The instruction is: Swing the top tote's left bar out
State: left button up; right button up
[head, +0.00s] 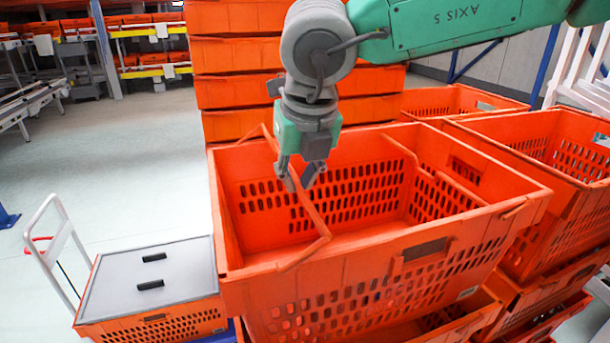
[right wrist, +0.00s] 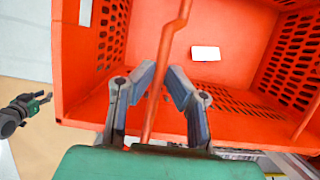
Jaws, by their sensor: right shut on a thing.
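The top tote (head: 365,255) is an open orange crate with slotted walls, and it looks empty in the head view. Its left bar (head: 314,212) is a thin orange crank-shaped rod running from the back rim to the front rim, over the opening and inward of the left wall. My right gripper (head: 301,180) is shut on the left bar near its middle, from above. In the right wrist view the bar (right wrist: 178,28) passes between the two fingers (right wrist: 160,78).
The tote's right bar (head: 402,150) lies along its right side. Orange totes are stacked behind (head: 240,55) and at right (head: 570,140). A lidded orange tote (head: 155,280) stands at lower left by a white-handled cart (head: 52,245). Floor at left is clear.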

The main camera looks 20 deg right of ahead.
jog(key=shift+s+a+r, duration=0.1)
jog(key=shift+a+r, duration=0.3)
jog(key=shift+a, duration=0.15)
jog(key=shift+a+r, duration=0.1)
jog(key=shift+a+r+p, duration=0.25)
jog(key=shift+a+r, duration=0.1)
jog(key=shift+a, duration=0.3)
jog(key=shift+a+r+p, duration=0.2)
jog(key=shift+a+r, duration=0.15)
jog(key=shift+a, duration=0.25)
jog(key=shift+c, duration=0.3)
jog(key=shift+a, duration=0.1)
